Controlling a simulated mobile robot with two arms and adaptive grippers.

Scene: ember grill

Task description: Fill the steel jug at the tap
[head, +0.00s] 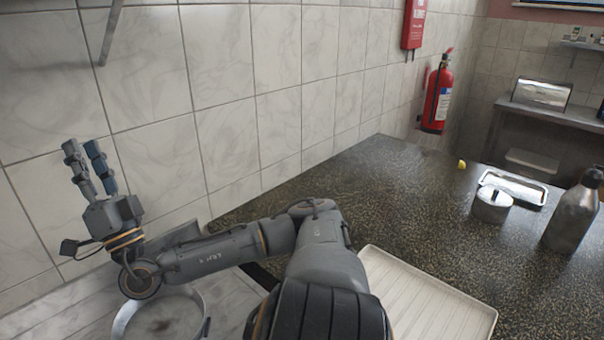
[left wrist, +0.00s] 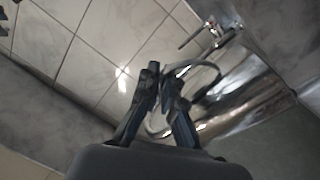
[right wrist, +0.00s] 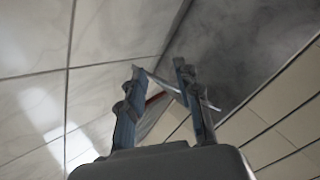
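The steel jug (left wrist: 235,97) appears in the left wrist view as a shiny, rounded metal body just beyond my left gripper (left wrist: 162,72). The left fingers are drawn close together with a thin gap, seemingly on the jug's handle; the exact contact is hard to make out. The tap (left wrist: 226,36) shows at the upper right of that view, close to the jug. My right gripper (head: 83,148) points up in front of the tiled wall in the head view. Its fingers are apart and empty, as the right wrist view (right wrist: 157,68) also shows. My left arm is outside the head view.
A round pan (head: 160,312) lies below my right arm. A ribbed pale tray (head: 425,305) sits on the dark speckled counter (head: 385,190). A lidded pot (head: 491,205), a metal bottle (head: 573,215) and a small steel tray (head: 514,187) stand at right. A fire extinguisher (head: 437,95) hangs behind.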

